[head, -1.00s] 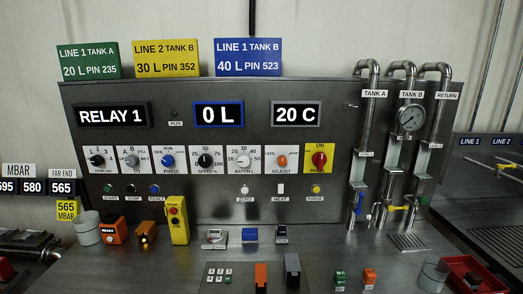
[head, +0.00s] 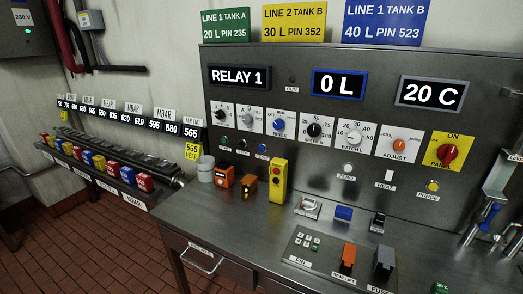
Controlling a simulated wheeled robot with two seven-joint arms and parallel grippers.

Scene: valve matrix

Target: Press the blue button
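A small round blue button (head: 262,148) sits on the steel control panel (head: 290,98), below the dials. A dark button (head: 242,144) and a green button (head: 224,140) are to its left. A separate blue block (head: 343,213) stands on the bench in front of the panel. Neither of my grippers is in the head view. Nothing is seen touching the blue button.
A yellow pendant box (head: 278,181), two orange items and a grey cup (head: 205,169) stand on the bench below the button. A keypad (head: 308,243) and an orange lever (head: 348,256) are nearer. A row of coloured valve blocks (head: 100,163) runs along the left wall.

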